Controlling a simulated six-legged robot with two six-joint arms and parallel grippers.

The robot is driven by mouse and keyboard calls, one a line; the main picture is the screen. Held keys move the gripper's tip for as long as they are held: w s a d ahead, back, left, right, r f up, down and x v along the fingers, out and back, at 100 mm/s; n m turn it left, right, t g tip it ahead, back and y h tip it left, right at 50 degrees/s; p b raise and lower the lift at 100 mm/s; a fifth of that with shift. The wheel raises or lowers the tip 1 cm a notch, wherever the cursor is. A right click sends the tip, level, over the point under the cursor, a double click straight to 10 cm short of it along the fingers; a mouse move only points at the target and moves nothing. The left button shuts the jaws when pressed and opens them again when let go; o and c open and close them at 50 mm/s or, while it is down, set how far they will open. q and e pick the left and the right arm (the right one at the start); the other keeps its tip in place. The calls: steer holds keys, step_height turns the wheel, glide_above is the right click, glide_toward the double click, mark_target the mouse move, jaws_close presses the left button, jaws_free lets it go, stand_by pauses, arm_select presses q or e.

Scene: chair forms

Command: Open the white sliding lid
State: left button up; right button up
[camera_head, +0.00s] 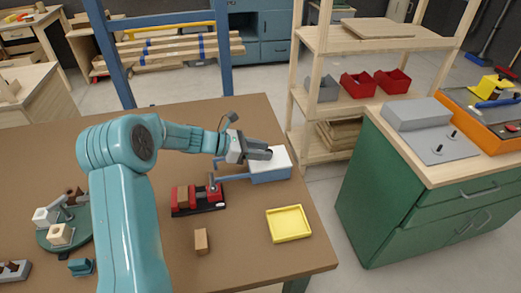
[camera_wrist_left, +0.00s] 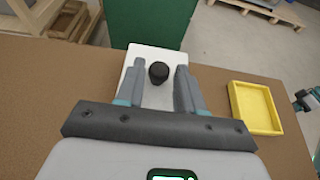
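A blue-grey box (camera_head: 270,174) with a white lid (camera_head: 281,160) stands near the right edge of the brown table, with blue rails reaching left from it. In the left wrist view the white lid (camera_wrist_left: 157,97) carries a round black knob (camera_wrist_left: 158,72). My left gripper (camera_head: 262,153) is over the lid. In its wrist view the fingers (camera_wrist_left: 159,80) are open, one on each side of the knob, with gaps showing. I cannot tell how far the fingertips are above the lid. A teal part at the right edge of the wrist view seems to be my right arm; its fingers are unclear.
A red block holder (camera_head: 198,199) stands left of the box. A yellow tray (camera_head: 289,224) and a small brown block (camera_head: 201,241) lie nearer. A green cabinet (camera_head: 400,195) stands beyond the table's right edge, across a floor gap.

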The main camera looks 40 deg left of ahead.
arm_select(q)
jaws_close()
steer(key=s+a, duration=0.3)
steer(key=s, duration=0.1)
steer(key=s+a+p, duration=0.1)
steer(key=s+a, duration=0.2)
steer(key=shift+s+a, duration=0.35)
steer(key=shift+s, duration=0.05)
steer(key=shift+r, duration=0.1)
steer(key=shift+o, duration=2.2)
jaws_free()
steer(key=v, duration=1.6)
steer(key=shift+s+a+r, duration=0.1)
steer(key=shift+s, duration=0.05)
